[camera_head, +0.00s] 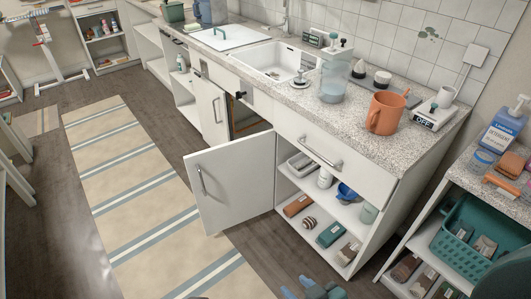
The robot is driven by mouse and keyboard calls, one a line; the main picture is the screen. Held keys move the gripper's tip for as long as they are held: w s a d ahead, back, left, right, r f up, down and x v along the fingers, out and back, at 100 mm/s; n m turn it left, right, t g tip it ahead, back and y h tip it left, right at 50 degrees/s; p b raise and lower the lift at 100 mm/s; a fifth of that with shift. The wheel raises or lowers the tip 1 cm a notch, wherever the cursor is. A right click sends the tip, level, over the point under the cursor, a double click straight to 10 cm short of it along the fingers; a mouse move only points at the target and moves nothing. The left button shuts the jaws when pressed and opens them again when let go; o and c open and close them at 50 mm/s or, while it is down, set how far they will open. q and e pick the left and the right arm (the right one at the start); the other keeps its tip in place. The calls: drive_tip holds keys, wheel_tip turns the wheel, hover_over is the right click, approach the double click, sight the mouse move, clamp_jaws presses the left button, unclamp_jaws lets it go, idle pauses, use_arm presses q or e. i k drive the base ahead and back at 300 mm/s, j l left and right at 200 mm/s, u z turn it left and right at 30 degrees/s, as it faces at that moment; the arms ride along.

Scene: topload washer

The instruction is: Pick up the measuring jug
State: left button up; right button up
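An orange jug (385,112) with a handle on its left side stands upright on the speckled countertop (352,134), close to the front edge. It is the best match for the measuring jug; I see no markings on it. Left of it stands a translucent bluish container (333,82). My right gripper (311,290) shows only in part at the bottom edge, low over the floor and well apart from the jug. Its opening is not clear, and I see nothing held in it. My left gripper is not in view.
A small scale (433,115) with a white cup on it stands right of the jug. An open cabinet door (235,180) juts out over the floor. Open shelves below hold several items. A detergent bottle (501,128) and a green basket (468,250) are at the right.

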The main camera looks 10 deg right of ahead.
sight(334, 79)
drive_tip(key=z, duration=1.3)
